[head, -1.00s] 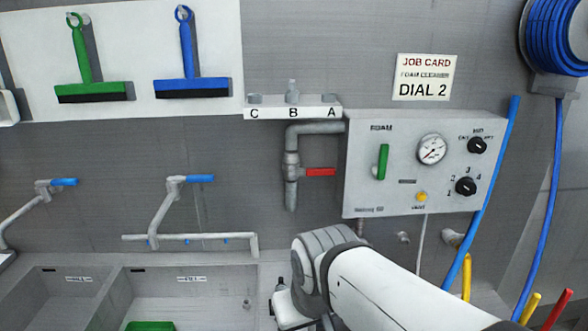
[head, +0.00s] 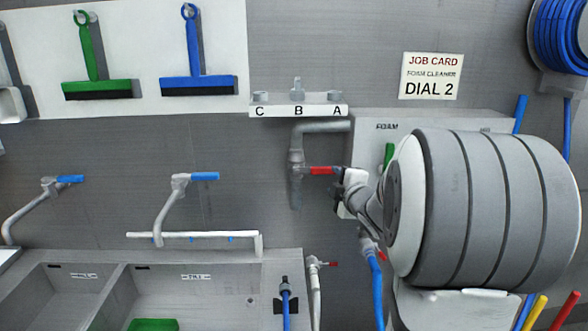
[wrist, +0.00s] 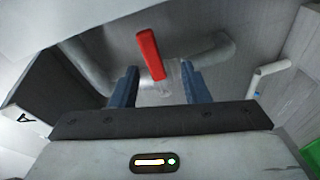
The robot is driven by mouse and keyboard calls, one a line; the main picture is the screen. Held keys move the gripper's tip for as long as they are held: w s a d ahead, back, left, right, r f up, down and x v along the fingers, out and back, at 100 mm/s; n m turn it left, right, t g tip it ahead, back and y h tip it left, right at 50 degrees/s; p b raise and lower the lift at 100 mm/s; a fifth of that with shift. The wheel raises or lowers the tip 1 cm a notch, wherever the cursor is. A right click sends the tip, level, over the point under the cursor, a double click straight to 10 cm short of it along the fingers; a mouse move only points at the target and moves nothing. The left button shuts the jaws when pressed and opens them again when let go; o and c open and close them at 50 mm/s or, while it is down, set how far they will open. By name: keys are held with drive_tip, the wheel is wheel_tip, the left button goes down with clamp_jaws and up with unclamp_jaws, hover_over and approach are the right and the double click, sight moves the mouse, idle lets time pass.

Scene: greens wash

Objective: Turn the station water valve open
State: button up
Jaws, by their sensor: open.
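The water valve has a red lever (head: 321,171) on a grey wall pipe (head: 296,160). The lever points right, level and crosswise to the vertical pipe. My gripper (head: 339,184) is at the lever's right end in the head view, its tips small and partly hidden by my arm. In the wrist view, the red lever (wrist: 150,54) shows between and beyond the two blue fingers of my open gripper (wrist: 160,69). I cannot tell whether a finger touches it. The foam station box (head: 365,125) is mostly hidden behind my arm.
A shelf marked C, B, A (head: 298,110) sits just above the pipe. Two blue-handled taps (head: 204,177) are left, above the sinks (head: 215,282). A blue hose (head: 377,290) hangs below my gripper.

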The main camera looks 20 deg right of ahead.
sight(328, 172)
drive_tip(key=n+y, duration=0.1)
drive_tip(key=n, duration=0.1)
drive_tip(key=w+d+n+t+y, duration=0.1)
drive_tip(key=n, duration=0.1)
drive_tip(key=shift+w+d+t+y, duration=0.1)
drive_tip(key=shift+d+t+y, duration=0.1)
drive_tip(key=shift+t+y, duration=0.1)
drive_tip(key=shift+w, duration=0.25)
drive_tip(key=w+p, duration=0.1)
drive_tip(key=w, duration=0.1)
drive_tip(key=w+p, duration=0.1)
drive_tip(key=w, duration=0.1)
drive_tip(key=w+a+p, duration=0.1)
drive_tip(key=w, duration=0.2)
clamp_jaws()
drive_tip(key=shift+f, duration=0.1)
